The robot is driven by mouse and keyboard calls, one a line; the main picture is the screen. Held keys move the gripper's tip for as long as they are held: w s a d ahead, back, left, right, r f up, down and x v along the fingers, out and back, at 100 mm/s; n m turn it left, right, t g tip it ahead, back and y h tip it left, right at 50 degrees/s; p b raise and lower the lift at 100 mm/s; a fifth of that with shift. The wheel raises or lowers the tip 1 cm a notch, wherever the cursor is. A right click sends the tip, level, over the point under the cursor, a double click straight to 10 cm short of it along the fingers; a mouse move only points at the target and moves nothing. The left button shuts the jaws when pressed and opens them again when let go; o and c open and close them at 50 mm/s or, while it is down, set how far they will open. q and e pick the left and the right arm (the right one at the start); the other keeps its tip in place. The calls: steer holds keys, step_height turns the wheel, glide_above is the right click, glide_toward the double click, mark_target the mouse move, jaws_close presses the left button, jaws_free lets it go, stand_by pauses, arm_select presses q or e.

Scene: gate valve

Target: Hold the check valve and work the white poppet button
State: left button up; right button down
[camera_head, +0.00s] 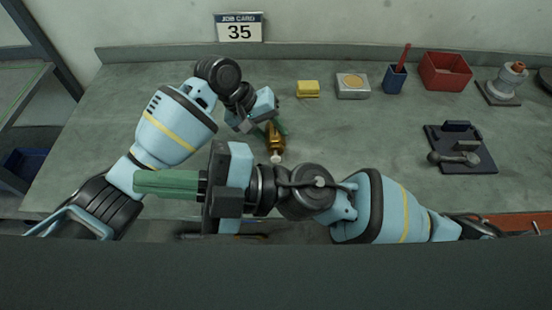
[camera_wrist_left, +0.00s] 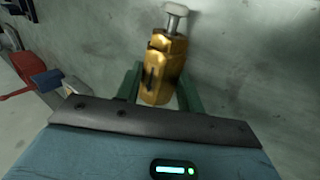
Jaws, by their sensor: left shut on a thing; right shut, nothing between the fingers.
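The brass check valve (camera_head: 274,138) is held above the bench near its middle in the head view. In the left wrist view the brass body (camera_wrist_left: 165,62) sits between the green fingers, and the white poppet button (camera_wrist_left: 176,9) sticks out at its far end on a thin stem. The button also shows in the head view (camera_head: 276,158), pointing toward the front edge. My left gripper (camera_head: 276,130) is shut on the brass body. My right gripper (camera_head: 168,184) is shut and empty, its green fingers pointing left, in front of and left of the valve.
Along the back of the bench (camera_head: 340,135) are a yellow block (camera_head: 308,89), a tray with a round tan disc (camera_head: 352,86), a blue cup (camera_head: 394,80) and a red bin (camera_head: 445,71). A dark fixture (camera_head: 461,148) stands at right. Bench between valve and fixture is clear.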

mark_target(276, 159)
steer(key=w+d+f+m+t+h, duration=0.3)
steer(key=w+d+m+t, duration=0.1)
steer(key=m+t, duration=0.45)
steer(key=w+d+f+m+t+h, duration=0.3)
steer(key=w+m+t, duration=0.3)
steer(key=m, duration=0.4)
steer(key=d+f+m+h, duration=0.1)
steer(key=f+h, duration=0.1)
steer(key=f, duration=0.1)
steer(key=s+d+f+m+h, duration=0.1)
steer(key=d+f+m, duration=0.1)
steer(key=f, duration=0.1)
steer(key=d+f+m+h, duration=0.1)
steer(key=f+m+h, duration=0.1)
steer(key=f, duration=0.1)
steer(key=shift+s+d+h, duration=0.3)
steer(key=shift+d, duration=0.1)
steer(key=s+d+f+m+g+h, duration=0.2)
steer(key=s+d+f, duration=0.1)
steer(key=f, duration=0.3)
steer(key=shift+s+f+h, duration=0.25)
steer(key=shift+s+h, duration=0.05)
steer(key=shift+w+d+g, duration=0.1)
steer(key=shift+w+g, duration=0.05)
steer(key=shift+g, duration=0.1)
steer(key=shift+w, duration=4.3)
steer(key=shift+w, duration=0.15)
steer(key=shift+w, duration=0.25)
